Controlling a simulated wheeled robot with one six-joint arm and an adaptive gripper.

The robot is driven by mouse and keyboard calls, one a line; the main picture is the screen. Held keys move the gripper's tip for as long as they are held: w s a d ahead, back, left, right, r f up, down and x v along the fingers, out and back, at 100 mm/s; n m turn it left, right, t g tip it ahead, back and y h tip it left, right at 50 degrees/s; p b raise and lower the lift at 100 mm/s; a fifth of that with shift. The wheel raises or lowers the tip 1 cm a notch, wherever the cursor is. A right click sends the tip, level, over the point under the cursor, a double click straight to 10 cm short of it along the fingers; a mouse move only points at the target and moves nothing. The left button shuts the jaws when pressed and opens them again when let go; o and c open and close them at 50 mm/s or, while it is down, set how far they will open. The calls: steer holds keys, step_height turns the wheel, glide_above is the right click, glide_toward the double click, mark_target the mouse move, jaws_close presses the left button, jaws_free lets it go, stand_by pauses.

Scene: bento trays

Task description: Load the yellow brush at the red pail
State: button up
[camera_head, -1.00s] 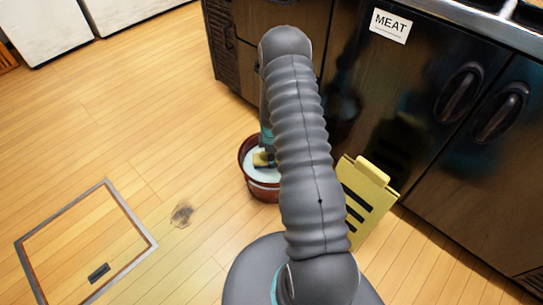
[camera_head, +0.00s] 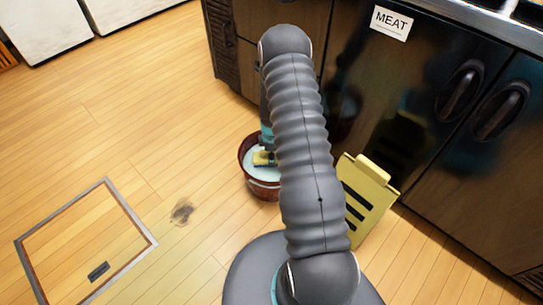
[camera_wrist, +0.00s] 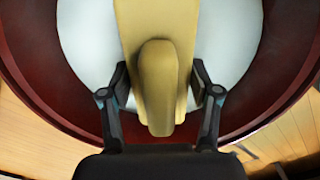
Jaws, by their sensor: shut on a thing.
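The red pail (camera_head: 248,172) stands on the wooden floor left of my arm, with whitish liquid or lining inside its rim. It also fills much of the wrist view (camera_wrist: 60,95) as a dark red ring. The yellow brush (camera_head: 262,159) is at the pail's mouth in the head view, partly hidden by my arm. In the wrist view the brush (camera_wrist: 157,85) points away over the white inside. My gripper (camera_wrist: 159,88) is shut on the brush, one finger on each side of its handle. Whether the brush's far end touches the liquid cannot be told.
A yellow folding floor sign (camera_head: 366,200) stands right of my arm by the dark cabinets (camera_head: 400,110) with a MEAT label (camera_head: 391,23). A dark stain (camera_head: 182,212) and a framed floor hatch (camera_head: 85,245) lie to the left. The left floor is otherwise clear.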

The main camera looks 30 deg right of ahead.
steer(key=shift+f+b, duration=0.45)
steer(key=shift+b, duration=0.1)
stand_by(1.9)
steer(key=shift+r, duration=0.1)
steer(key=shift+r+p, duration=1.6)
steer(key=shift+r, duration=1.85)
